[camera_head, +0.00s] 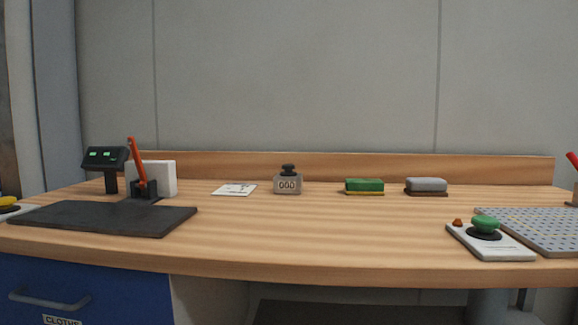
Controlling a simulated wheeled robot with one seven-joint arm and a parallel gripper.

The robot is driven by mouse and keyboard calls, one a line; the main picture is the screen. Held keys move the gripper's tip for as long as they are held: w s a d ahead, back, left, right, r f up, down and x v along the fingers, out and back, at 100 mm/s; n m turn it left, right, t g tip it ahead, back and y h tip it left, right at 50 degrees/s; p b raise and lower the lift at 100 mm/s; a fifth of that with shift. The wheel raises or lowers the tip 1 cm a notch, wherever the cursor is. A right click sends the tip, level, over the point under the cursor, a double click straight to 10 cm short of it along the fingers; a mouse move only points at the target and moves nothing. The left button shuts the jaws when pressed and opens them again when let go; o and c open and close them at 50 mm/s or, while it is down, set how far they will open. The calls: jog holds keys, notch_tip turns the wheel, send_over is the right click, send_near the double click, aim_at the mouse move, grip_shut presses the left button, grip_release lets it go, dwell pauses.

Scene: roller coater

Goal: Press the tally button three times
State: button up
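A small grey tally counter (287,186) stands upright near the back of the wooden bench, about the middle of the view. Its front display appears to read 000. A black round button (289,170) sits on its top, and nothing touches it. My gripper is not in this view.
A white card (234,190) lies left of the counter; green (364,186) and grey (427,186) blocks stand right. A black mat (100,219) lies left. The bench's (320,237) front middle is clear.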

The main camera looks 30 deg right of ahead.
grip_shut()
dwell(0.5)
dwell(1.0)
